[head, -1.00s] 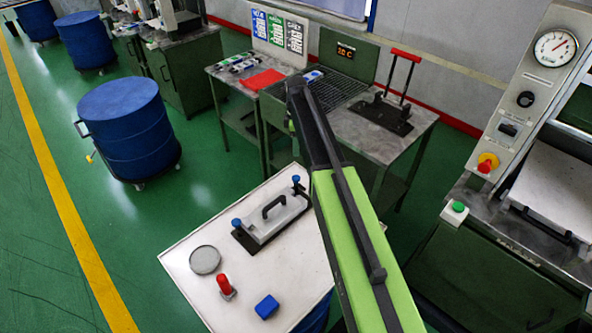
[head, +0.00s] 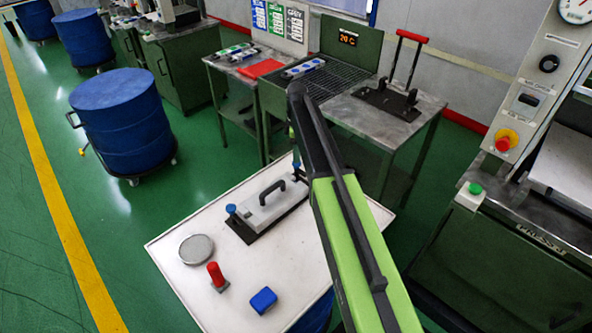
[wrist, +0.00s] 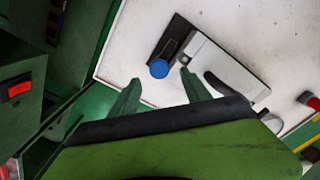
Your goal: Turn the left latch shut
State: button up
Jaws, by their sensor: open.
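A grey mould (head: 270,208) with a black handle lies on the white tabletop, on a dark base. A blue-knobbed latch (head: 231,209) stands at its near left end. Another blue knob (head: 296,164) stands at its far end, beside my arm. In the wrist view one blue knob (wrist: 159,69) shows at the mould's end, at a dark strip. My gripper (wrist: 160,77) is open there, its two green fingers apart with the knob between or just beyond their tips. I cannot tell whether they touch it. In the head view my arm mostly hides the gripper.
On the white table (head: 180,290) are a grey disc (head: 196,249), a red-handled piece (head: 216,276) and a blue block (head: 263,300). A bench with a red-handled press (head: 390,100) stands behind. A control panel machine (head: 520,110) is at right. A blue drum (head: 122,125) stands on the floor at left.

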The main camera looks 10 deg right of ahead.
notch_tip(320, 180, down, 5)
jog(key=b, duration=0.3)
jog(key=shift+r, duration=0.25)
grip_shut()
jog(key=shift+a, duration=0.15)
